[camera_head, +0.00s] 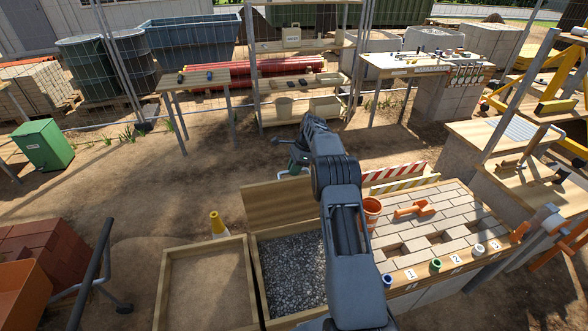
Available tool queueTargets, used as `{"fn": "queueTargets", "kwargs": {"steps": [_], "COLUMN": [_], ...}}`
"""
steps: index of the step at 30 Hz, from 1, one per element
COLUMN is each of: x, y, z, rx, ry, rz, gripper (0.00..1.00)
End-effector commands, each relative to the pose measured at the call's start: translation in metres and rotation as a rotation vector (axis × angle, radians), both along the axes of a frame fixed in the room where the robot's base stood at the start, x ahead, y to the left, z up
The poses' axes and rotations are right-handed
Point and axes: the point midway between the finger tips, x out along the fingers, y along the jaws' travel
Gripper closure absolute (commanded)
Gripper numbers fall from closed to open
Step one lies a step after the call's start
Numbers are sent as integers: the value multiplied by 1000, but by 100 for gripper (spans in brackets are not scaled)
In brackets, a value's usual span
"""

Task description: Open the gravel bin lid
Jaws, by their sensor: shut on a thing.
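The gravel bin (256,283) is a wooden box of grey gravel (291,270) at the lower middle. Its wooden lid (275,208) stands raised at the bin's far edge, and the gravel shows uncovered. My arm reaches over the bin's right side and hides part of the bin and lid. My gripper (287,172) is at the lid's upper edge, shut on the lid; the exact contact is small and partly hidden behind my arm.
An open wooden sand box (205,290) adjoins on the left, with a yellow-topped cone (218,225) behind it. On the right is a paver-topped bench (450,225) with an orange bucket (371,212) and trowel (414,209). Open dirt lies behind the bin.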

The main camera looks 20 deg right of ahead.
Motion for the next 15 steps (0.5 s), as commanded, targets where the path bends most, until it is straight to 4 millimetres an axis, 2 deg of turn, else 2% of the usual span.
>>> {"fn": "queueTargets", "kwargs": {"steps": [1, 2, 3, 9, 10, 15], "x": [-2, -2, -2, -2, -2, -2], "y": [2, 1, 1, -1, -1, -2], "z": [-13, -13, -13, -9, -8, -7], "rx": [2, 2, 2, 3, 2, 3], "ry": [15, 15, 15, 11, 11, 10], "rz": [5, 5, 5, 0, -1, -2], "gripper": [100, 100, 79, 60, 58, 58]}}
